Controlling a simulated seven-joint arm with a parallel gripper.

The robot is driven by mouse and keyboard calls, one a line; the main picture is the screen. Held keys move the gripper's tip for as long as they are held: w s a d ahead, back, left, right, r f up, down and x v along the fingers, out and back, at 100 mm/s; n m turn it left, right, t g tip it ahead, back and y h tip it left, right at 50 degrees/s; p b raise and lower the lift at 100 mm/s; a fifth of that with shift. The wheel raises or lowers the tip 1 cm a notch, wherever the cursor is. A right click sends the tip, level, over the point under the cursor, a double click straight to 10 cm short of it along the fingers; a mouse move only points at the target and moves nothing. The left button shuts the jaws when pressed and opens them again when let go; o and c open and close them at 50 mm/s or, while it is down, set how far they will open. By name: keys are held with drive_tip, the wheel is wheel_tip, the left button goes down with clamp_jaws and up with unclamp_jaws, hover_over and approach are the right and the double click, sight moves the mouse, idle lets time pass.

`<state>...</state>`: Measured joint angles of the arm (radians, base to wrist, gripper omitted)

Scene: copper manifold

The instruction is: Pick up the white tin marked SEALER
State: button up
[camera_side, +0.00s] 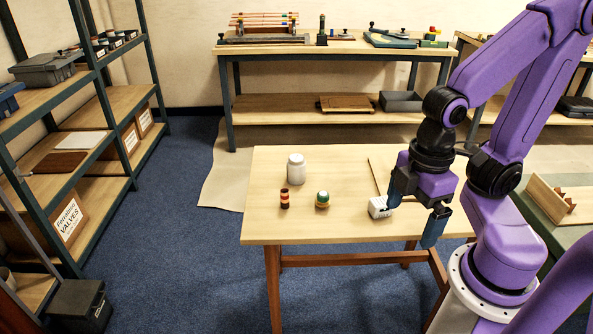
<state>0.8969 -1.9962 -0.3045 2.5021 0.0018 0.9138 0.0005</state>
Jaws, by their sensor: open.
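A white, rounded tin or jar (297,168) stands upright on the wooden table (340,232); no lettering on it can be read from here. A smaller white block-like item (378,208) with dark marks lies near the table's right part, and its marks are too small to read. My gripper (411,222) is open, pointing down over the right side of the table. Nothing shows between the fingers.
A red-and-dark banded cylinder (285,198) and a green-topped round item (322,199) stand in front of the white jar. A thin wooden strip (374,176) lies behind the small white item. The table's left and front areas are clear. Shelves (85,130) stand at left.

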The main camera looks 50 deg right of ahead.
drive_tip(key=w+a+f+n+t+h, duration=0.15)
drive_tip(key=w+h, duration=0.25)
drive_tip(key=w, duration=0.9)
drive_tip(key=n+t+h, duration=0.4)
drive_tip(key=n+h, duration=0.5)
approach(296, 162)
drive_tip(key=x, duration=0.9)
drive_tip(key=f+x, duration=0.1)
drive_tip(key=x, duration=0.3)
drive_tip(key=shift+w+a+f, duration=0.1)
drive_tip(key=shift+w+a, duration=0.1)
drive_tip(key=shift+w, duration=0.1)
drive_tip(key=c, duration=1.3)
